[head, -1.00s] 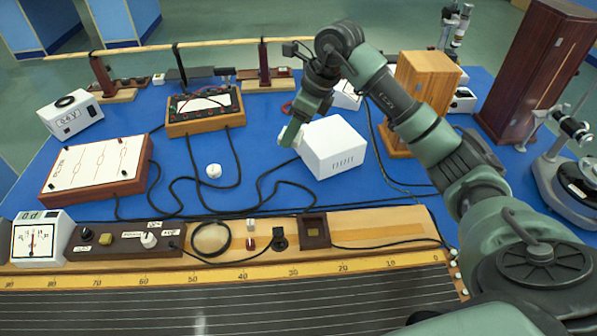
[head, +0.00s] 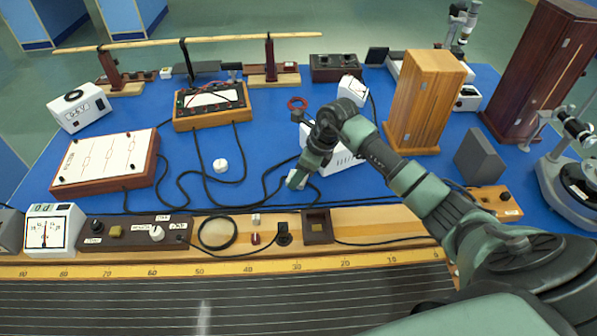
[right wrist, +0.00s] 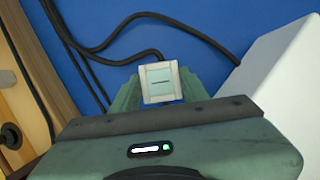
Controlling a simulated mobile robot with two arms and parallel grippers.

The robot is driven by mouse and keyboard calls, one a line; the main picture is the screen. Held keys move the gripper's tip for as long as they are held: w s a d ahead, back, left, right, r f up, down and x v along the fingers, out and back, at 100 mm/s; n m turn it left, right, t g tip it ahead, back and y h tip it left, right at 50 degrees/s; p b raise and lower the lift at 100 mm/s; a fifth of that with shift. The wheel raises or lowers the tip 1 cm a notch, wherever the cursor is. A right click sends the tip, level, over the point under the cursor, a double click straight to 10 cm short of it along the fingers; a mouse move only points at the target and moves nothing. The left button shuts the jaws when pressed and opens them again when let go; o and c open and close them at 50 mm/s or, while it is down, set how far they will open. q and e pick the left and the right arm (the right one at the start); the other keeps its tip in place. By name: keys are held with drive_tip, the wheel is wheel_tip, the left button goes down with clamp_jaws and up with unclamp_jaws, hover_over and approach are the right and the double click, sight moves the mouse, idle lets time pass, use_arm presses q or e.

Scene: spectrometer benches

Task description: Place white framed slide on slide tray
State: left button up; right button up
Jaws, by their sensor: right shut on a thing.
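The white framed slide (right wrist: 160,82) has a pale blue-green centre with a dark line. My right gripper (right wrist: 158,92) is shut on it, and the slide stands out beyond the fingertips. In the head view the right gripper (head: 299,176) hangs over the blue table just left of the white box, and a small pale bit of the slide (head: 292,180) shows at its tip. A small dark brown square tray with a recess, which looks like the slide tray (head: 317,239), sits on the wooden bench, nearer than the gripper and slightly right. My left gripper is out of view.
The white box (head: 345,160) stands right beside the gripper and shows in the right wrist view (right wrist: 290,75). Black cables (head: 265,190) run across the blue table. A black socket piece (head: 283,234) sits just left of the tray. A wooden block (head: 425,100) stands behind right.

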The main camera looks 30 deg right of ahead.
drive_tip(key=shift+f, duration=0.1)
drive_tip(key=o, duration=1.3)
drive_tip(key=shift+o, duration=0.2)
